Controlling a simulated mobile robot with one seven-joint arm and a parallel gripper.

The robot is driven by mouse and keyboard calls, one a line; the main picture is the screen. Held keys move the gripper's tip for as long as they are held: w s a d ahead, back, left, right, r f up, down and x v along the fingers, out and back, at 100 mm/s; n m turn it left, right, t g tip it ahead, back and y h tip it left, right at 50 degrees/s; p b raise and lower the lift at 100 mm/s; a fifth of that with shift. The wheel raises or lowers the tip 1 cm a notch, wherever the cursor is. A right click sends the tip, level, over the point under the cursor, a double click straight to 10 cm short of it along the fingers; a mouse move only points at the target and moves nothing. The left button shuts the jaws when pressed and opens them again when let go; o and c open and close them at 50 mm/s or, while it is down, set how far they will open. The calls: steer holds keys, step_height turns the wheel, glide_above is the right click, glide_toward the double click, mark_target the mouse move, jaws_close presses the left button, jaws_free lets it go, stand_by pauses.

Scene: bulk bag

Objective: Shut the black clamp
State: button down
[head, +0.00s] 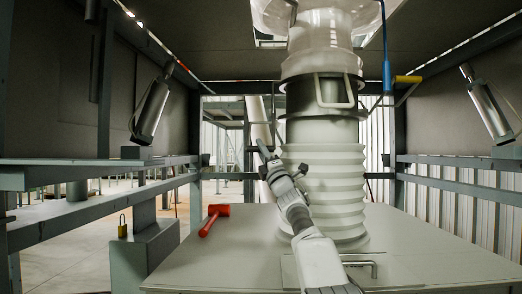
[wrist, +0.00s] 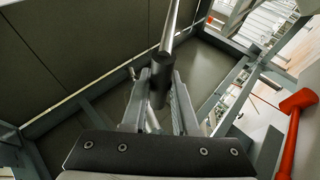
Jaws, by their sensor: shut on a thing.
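The black clamp's handle grip (wrist: 161,82) is a dark cylinder on a bright metal rod (wrist: 175,25). In the wrist view it sits between the fingers of my gripper (wrist: 160,92), which is shut on it. In the head view my gripper (head: 268,160) is left of the white ribbed bellows (head: 322,180), at the height of its upper part. The black grip is small and hard to make out there. The clamp's body and latch are not clearly visible, so I cannot tell its position.
A yellow-ended handle (head: 407,79) sticks out right of the spout. A red mallet (head: 214,217) lies on the grey table (head: 205,262), left of my arm; it also shows in the wrist view (wrist: 293,125). A yellow padlock (head: 122,228) is at lower left. Frame posts and rails surround the table.

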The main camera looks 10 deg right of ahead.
steer(key=c, duration=0.7)
jaws_free()
steer(key=shift+w+f+h, duration=0.2)
steer(key=shift+f+h, duration=0.1)
steer(key=shift+c, duration=0.2)
steer(key=shift+o, duration=0.3)
steer(key=shift+r, duration=0.1)
steer(key=shift+s, duration=0.1)
steer(key=shift+s+d+f+b, duration=0.15)
steer(key=shift+s+f+b, duration=0.15)
steer(key=shift+b, duration=0.25)
steer(key=b+v, duration=0.5)
steer(key=v, duration=1.1)
steer(key=shift+s+d+b, duration=0.15)
steer(key=shift+s+b, duration=0.05)
steer(key=shift+b, duration=0.2)
steer(key=shift+f, duration=0.15)
